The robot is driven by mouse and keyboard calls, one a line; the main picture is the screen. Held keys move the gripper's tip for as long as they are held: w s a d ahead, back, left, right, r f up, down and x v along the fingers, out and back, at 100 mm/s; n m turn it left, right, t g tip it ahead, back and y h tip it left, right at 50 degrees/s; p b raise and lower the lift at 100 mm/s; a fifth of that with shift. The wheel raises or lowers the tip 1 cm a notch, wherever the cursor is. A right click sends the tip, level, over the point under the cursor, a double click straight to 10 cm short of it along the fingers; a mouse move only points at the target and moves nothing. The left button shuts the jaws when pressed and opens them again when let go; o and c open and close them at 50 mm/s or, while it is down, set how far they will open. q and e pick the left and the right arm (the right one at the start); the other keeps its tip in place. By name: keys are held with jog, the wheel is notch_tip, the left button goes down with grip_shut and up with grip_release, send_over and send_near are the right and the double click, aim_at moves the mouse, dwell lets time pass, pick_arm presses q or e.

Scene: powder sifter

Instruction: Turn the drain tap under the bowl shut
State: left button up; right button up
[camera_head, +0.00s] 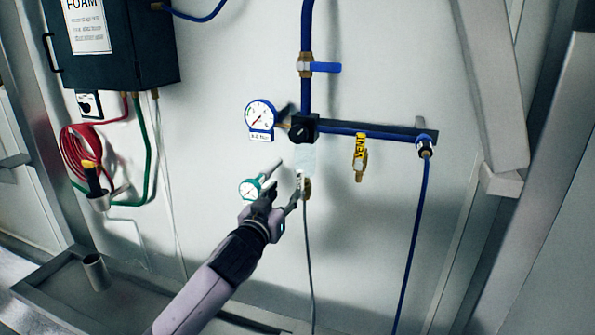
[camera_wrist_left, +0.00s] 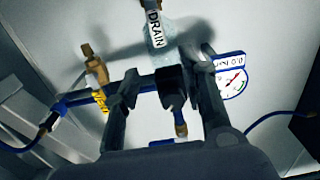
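The drain tap (camera_head: 307,187) hangs under the clear bowl (camera_head: 304,158), with a grey hose below it. Its white handle, marked DRAIN (camera_wrist_left: 154,30), shows at the top of the left wrist view and lies roughly in line with the bowl. My left gripper (camera_head: 288,177) is just left of the tap in the head view and partly overlaps it. In the wrist view its two fingers (camera_wrist_left: 165,75) stand wide apart with nothing clamped between them. The black knob (camera_wrist_left: 171,86) shows in the gap beyond. I cannot tell whether a finger touches the tap. My right gripper is not in view.
A white gauge (camera_head: 260,116) sits above left of the bowl, and a green-rimmed gauge (camera_head: 250,188) is close to my gripper. A yellow VENT valve (camera_head: 360,155) hangs to the right. A blue-handled valve (camera_head: 322,67) is above.

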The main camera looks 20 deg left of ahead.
aim_at(299, 174)
pick_arm(q)
jog(key=w+p, duration=0.2)
jog(key=w, duration=0.6)
jog(key=shift+w+d+p, duration=0.1)
jog(key=shift+w+p, duration=0.25)
jog(key=shift+w, duration=0.9)
jog(key=shift+c, duration=0.2)
jog(key=c, duration=0.8)
grip_shut()
